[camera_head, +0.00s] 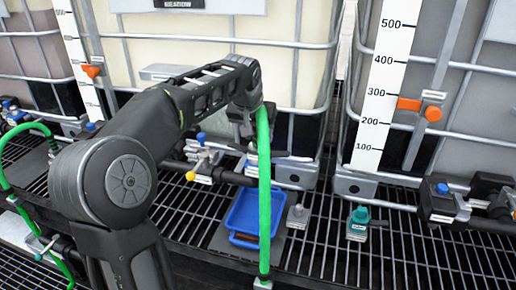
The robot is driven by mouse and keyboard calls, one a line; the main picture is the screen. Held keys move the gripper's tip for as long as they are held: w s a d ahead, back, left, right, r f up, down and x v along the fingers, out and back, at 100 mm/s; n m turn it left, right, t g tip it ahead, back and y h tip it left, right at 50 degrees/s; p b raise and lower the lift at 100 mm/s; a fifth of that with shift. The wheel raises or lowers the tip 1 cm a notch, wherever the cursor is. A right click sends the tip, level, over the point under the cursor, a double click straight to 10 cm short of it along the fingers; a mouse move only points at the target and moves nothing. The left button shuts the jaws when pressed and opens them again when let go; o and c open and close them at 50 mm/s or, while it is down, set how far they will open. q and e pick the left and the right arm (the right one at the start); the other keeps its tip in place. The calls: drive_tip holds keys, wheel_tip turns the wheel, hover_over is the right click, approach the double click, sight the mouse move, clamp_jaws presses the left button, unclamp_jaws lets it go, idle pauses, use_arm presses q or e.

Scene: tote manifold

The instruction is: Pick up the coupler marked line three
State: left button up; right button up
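My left arm comes in from the left, and its gripper (246,128) is in front of the middle tote, near the top of a green hose (264,190). Whether the fingers are open or shut on the hose cannot be made out. A small grey coupler (263,284) with a pale label is at the hose's lower end, at the picture's bottom edge. The label lettering is too small to read, so I cannot tell which coupler is line three. My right gripper is not in view.
A blue tray (232,216) sits on the black grating, with a grey fitting (298,214) and a teal-topped fitting (359,221) to its right. Caged totes (300,45) stand behind. The front right grating is clear.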

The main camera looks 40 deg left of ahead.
use_arm(q)
clamp_jaws()
idle(0.6)
